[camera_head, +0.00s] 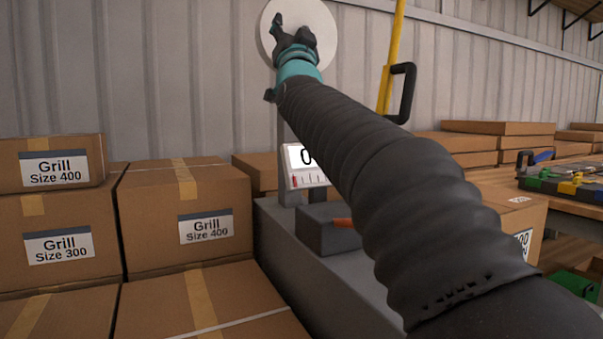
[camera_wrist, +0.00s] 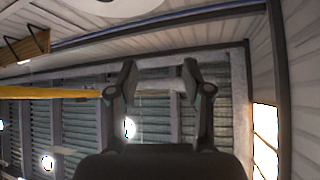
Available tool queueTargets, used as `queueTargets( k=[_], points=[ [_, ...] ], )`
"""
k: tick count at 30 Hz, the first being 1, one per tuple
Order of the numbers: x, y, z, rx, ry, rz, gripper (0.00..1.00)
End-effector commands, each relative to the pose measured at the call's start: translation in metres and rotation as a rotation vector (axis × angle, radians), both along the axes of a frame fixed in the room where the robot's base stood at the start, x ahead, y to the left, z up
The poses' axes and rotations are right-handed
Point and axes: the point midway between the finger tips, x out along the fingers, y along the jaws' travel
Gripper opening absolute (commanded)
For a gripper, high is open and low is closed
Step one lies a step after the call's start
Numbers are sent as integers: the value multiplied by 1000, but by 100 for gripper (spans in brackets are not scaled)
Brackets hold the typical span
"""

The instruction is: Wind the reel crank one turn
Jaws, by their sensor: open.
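A white round disc (camera_head: 325,28), possibly the reel, stands upright at the top of the head view; its upper edge is cut off by the frame. My gripper (camera_head: 293,32) is raised in front of the disc as seen from the head, and hides part of it. I cannot tell whether they touch. In the wrist view my gripper (camera_wrist: 158,72) has its two fingers apart with nothing between them, pointing toward the roof and upper wall. No crank can be made out for sure in either view.
Stacked cardboard grill boxes (camera_head: 190,220) fill the left. A grey bench (camera_head: 285,255) with a dark box (camera_head: 318,232) lies under my arm. A yellow pole (camera_head: 394,45) with a black handle (camera_head: 403,92) stands right of my gripper. A wooden table (camera_head: 565,192) is at right.

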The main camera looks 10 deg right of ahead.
Motion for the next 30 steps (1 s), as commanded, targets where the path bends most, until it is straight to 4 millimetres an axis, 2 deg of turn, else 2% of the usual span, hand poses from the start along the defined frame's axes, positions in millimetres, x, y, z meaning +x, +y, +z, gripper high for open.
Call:
queueTargets(
  k=[16,30],
  points=[
    [-16,11,-89,-109,388,33,50],
    [-44,13,-164,-174,649,54,50]
  ],
)
